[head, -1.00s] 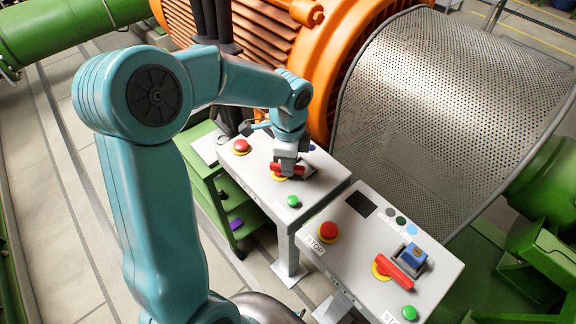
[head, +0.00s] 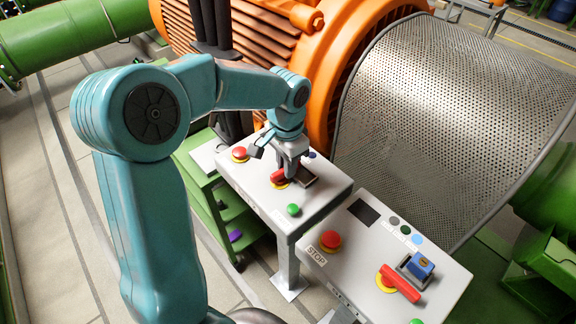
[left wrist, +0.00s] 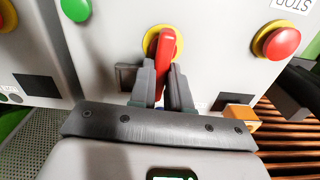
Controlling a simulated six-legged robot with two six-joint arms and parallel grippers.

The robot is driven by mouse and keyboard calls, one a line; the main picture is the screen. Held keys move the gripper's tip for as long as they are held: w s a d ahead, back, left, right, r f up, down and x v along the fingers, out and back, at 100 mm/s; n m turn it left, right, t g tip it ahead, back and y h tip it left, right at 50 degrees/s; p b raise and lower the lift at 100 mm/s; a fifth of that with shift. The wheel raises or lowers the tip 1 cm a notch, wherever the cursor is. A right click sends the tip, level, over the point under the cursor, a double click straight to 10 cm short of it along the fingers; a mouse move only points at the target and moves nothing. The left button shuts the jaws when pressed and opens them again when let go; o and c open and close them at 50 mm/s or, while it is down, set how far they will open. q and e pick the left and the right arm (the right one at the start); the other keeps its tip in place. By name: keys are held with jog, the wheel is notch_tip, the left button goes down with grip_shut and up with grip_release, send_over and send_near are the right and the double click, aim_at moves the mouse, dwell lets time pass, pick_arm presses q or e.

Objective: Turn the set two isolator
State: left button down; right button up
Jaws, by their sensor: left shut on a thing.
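The far control panel (head: 245,190) carries a red isolator handle (head: 278,176) on a yellow disc. My left gripper (head: 288,172) is over it, its fingers on the handle. In the left wrist view the red handle (left wrist: 166,52) stands between the two fingers of my left gripper (left wrist: 162,82), which is shut on it. The near panel (head: 345,265) has another red isolator handle (head: 402,287) on a yellow disc, with a blue padlock-like block (head: 420,266) beside it. I cannot read which panel is set two. My right gripper is not in view.
Red stop buttons (head: 331,241) and (head: 240,153) sit on the two panels, with a green button (head: 293,209) on the far one. A perforated guard (head: 440,120) and orange machine (head: 325,60) stand behind. A green shelf cart (head: 210,190) is to the left.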

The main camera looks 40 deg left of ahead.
pick_arm(q)
jog(key=shift+s+f+n, duration=0.1)
jog(key=shift+s+n, duration=0.05)
jog(key=shift+n, duration=0.35)
jog(key=c, duration=1.1)
grip_release()
jog(key=shift+a, duration=0.1)
jog(key=shift+r, duration=0.2)
notch_tip(320, 180, up, 16)
jog(key=shift+r+p, duration=0.1)
jog(key=shift+p, duration=0.3)
